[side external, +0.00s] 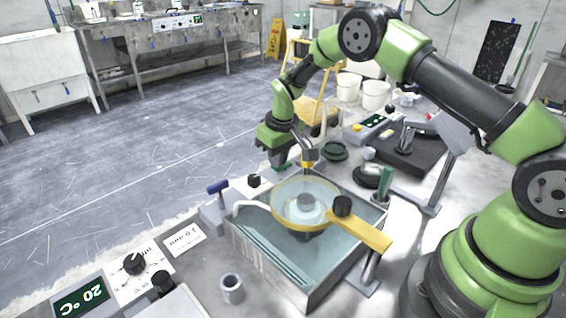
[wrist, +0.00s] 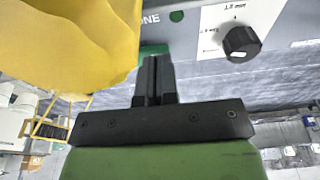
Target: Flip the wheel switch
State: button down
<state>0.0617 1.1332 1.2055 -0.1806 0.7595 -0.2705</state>
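A black round knob (wrist: 240,43) with a white pointer label sits on a grey panel at the upper right of the wrist view. It looks like the black knob (side external: 253,181) beside the polishing basin in the side view, though I cannot be sure. Other black knobs show, one on a white dial plate (side external: 134,263) at the front left. My gripper (wrist: 154,78) has its two dark fingers together, with nothing seen between them, and is apart from the knob. In the side view my gripper (side external: 278,158) hangs behind the basin; its fingertips are hard to make out.
A clear basin (side external: 238,250) holds a yellow-rimmed bowl (side external: 275,205), with a yellow arm (side external: 362,236) across it. A blue-handled lever (side external: 218,187) stands at left. A metal spout (side external: 309,158) is close to my gripper. A yellow surface (wrist: 60,40) fills the wrist view's upper left.

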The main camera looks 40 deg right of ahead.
jog(key=shift+f, duration=0.2)
jog(key=shift+r, duration=3.5)
